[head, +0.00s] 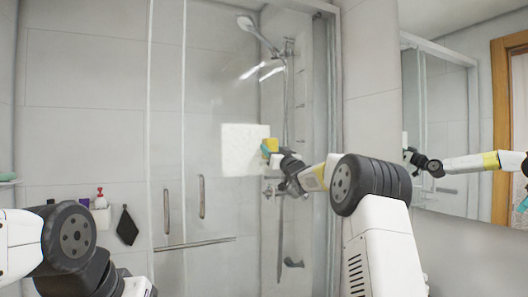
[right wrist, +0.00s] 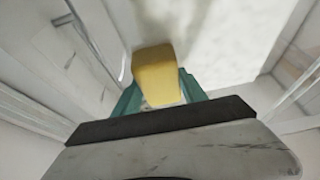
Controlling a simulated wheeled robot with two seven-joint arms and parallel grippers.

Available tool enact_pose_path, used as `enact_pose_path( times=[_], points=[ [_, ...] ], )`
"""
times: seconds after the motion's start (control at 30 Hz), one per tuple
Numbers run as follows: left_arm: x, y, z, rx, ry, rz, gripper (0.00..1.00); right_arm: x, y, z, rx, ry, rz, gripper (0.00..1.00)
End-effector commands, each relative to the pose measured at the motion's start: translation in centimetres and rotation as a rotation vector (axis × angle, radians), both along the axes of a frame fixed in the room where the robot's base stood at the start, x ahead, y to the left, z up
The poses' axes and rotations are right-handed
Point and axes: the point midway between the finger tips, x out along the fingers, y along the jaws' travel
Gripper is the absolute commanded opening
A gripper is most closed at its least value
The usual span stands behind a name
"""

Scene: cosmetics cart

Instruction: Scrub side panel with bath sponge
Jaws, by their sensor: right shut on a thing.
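A yellow bath sponge (head: 271,144) is held in my right gripper (head: 268,152), whose teal fingers are shut on its two sides. In the right wrist view the sponge (right wrist: 154,72) sticks out past the fingertips. The side panel (head: 215,100) is clear shower glass with a square, whitish, mottled patch (head: 243,150) on it. The sponge is at the right edge of this patch in the head view; I cannot tell whether it touches. The pale mottled surface (right wrist: 215,35) also shows beyond the sponge in the right wrist view. My left arm is at lower left, its gripper out of view.
Vertical door handles (head: 201,197) and a horizontal bar (head: 195,244) are on the glass. A shower head (head: 247,24) and its rail stand behind my right gripper. A mirror (head: 450,130) is on the right wall. A black cloth (head: 127,226) and bottles hang or stand at left.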

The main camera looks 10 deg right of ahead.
Motion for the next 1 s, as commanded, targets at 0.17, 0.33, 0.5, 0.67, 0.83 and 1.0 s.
enact_pose_path(
  times=[0.17,0.33,0.5,0.67,0.83,1.0],
  points=[
    [0.0,0.0,0.0,0.0,0.0,0.0,0.36,0.1,0.1,1.5,-0.001,-0.003,0.001,0.17],
    [0.0,0.0,0.0,0.0,0.0,0.0,0.36,0.2,0.3,2.3,0.001,-0.002,0.001,0.17],
    [0.0,0.0,0.0,0.0,0.0,0.0,0.36,-0.3,1.5,2.3,0.002,-0.001,0.004,0.17],
    [0.0,0.0,0.0,0.0,0.0,0.0,0.36,-0.8,2.8,2.2,0.0,-0.002,0.004,0.17],
    [0.0,0.0,0.0,0.0,0.0,0.0,0.36,-1.0,3.5,2.1,-0.001,0.0,0.002,0.17],
    [0.0,0.0,0.0,0.0,0.0,0.0,0.36,-1.3,4.2,2.2,0.001,-0.001,0.004,0.17]
  ],
)
